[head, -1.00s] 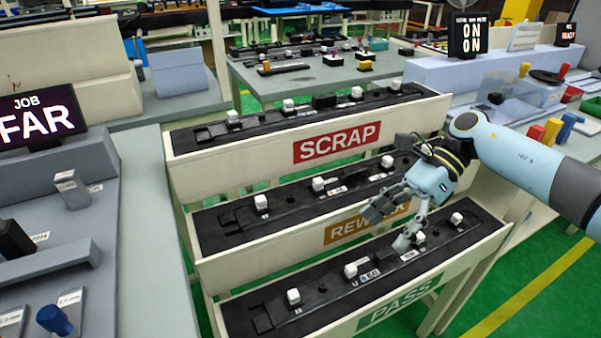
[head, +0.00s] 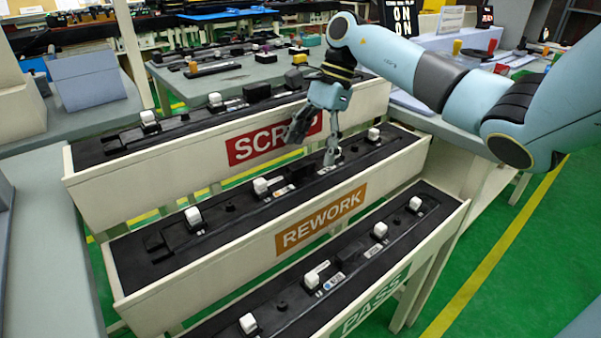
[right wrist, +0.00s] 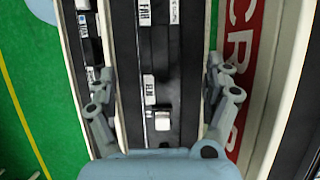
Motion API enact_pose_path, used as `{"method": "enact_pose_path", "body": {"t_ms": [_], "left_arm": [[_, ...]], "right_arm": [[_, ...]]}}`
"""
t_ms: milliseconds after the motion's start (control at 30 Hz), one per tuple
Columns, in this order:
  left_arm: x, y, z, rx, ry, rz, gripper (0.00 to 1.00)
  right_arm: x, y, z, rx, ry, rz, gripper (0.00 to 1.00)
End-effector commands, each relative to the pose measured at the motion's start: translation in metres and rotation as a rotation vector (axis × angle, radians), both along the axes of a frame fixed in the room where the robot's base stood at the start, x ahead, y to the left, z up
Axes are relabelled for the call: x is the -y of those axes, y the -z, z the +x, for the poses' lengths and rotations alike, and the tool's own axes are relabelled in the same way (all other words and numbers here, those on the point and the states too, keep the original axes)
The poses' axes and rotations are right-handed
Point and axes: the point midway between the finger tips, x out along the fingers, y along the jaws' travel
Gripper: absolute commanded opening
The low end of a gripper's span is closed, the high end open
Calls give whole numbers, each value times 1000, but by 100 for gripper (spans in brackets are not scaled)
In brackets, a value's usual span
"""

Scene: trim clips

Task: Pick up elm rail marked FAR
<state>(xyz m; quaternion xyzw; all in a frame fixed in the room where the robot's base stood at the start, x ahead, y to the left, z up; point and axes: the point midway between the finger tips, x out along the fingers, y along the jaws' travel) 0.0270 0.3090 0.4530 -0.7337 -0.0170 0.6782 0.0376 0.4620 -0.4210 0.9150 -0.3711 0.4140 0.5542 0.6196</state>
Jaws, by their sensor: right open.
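My right gripper (head: 312,143) hangs over the far part of the REWORK trough, fingers spread and pointing down. In the right wrist view a dark rail (right wrist: 160,50) runs between the open fingers (right wrist: 159,68), with labels reading FAR and ELM and a white clip (right wrist: 162,121). The same dark rail (head: 228,207) appears to lie in the REWORK trough in the head view, with white clips on top. The fingers show on both sides of it with nothing held. How far the tips are above it I cannot tell. My left gripper is out of view.
The SCRAP trough (head: 110,188) stands behind and the PASS trough (head: 420,262) in front, each holding a dark rail with white clips. Their pale walls rise close beside the gripper. A grey table (head: 235,80) with parts stands beyond.

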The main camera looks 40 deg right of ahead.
Motion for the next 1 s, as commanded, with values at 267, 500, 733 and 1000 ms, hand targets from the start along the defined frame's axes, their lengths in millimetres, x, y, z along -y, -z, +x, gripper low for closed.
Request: {"method": "enact_pose_path", "body": {"t_ms": [267, 500, 733, 1000], "left_arm": [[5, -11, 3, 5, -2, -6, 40], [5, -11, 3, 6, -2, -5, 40], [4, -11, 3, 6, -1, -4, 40], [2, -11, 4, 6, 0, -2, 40]], "right_arm": [[-25, 33, 3, -2, 1, 3, 85], [-28, 43, 4, 0, 0, 1, 85], [-28, 43, 4, 0, 0, 1, 66], [-27, 42, 4, 0, 0, 1, 31]]}}
